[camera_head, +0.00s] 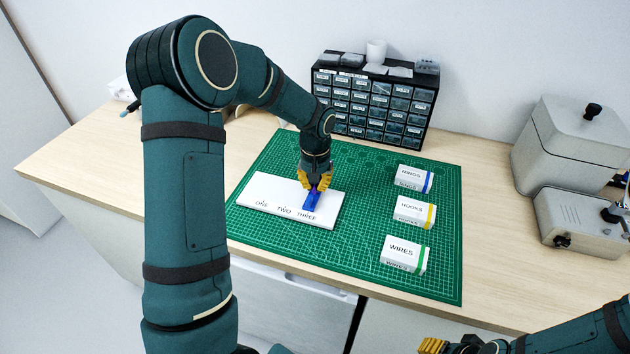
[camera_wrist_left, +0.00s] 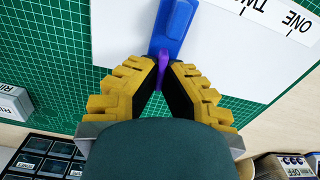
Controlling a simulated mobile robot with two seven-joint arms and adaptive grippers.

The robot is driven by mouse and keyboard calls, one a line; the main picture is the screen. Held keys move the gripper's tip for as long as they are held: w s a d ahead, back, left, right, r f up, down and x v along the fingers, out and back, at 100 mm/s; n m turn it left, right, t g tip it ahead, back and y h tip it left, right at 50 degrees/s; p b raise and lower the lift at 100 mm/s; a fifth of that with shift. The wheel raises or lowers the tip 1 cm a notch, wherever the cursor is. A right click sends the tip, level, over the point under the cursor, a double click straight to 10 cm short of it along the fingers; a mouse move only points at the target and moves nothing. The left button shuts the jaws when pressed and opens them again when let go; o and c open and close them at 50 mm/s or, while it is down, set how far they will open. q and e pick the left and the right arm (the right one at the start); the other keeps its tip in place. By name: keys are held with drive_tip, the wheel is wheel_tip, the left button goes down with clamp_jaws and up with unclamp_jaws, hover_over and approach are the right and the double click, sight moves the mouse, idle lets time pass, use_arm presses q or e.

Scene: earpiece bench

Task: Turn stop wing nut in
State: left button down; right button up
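A white board (camera_head: 278,200) marked ONE, TWO, THREE lies on the green mat. A blue block (camera_head: 311,201) stands at its THREE end. The left wrist view shows the blue block (camera_wrist_left: 176,28) with a small purple piece (camera_wrist_left: 163,68), which looks like the wing nut. My left gripper (camera_wrist_left: 164,66) has its yellow fingers drawn together, with the purple piece between the tips. In the head view my left gripper (camera_head: 314,184) is right over the block and hides part of it. My right gripper (camera_head: 432,346) is at the bottom edge, partly cut off; its opening cannot be made out.
White boxes marked RINGS (camera_head: 412,179), HOOKS (camera_head: 413,212) and WIRES (camera_head: 403,253) stand on the mat (camera_head: 350,248) at right. A drawer cabinet (camera_head: 376,106) is behind. Grey machines (camera_head: 575,150) stand at far right. The mat between board and boxes is clear.

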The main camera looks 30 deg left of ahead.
use_arm(q)
drive_tip(key=shift+m, duration=0.7)
drive_tip(key=c, duration=1.1)
unclamp_jaws()
wheel_tip(320, 180, up, 12)
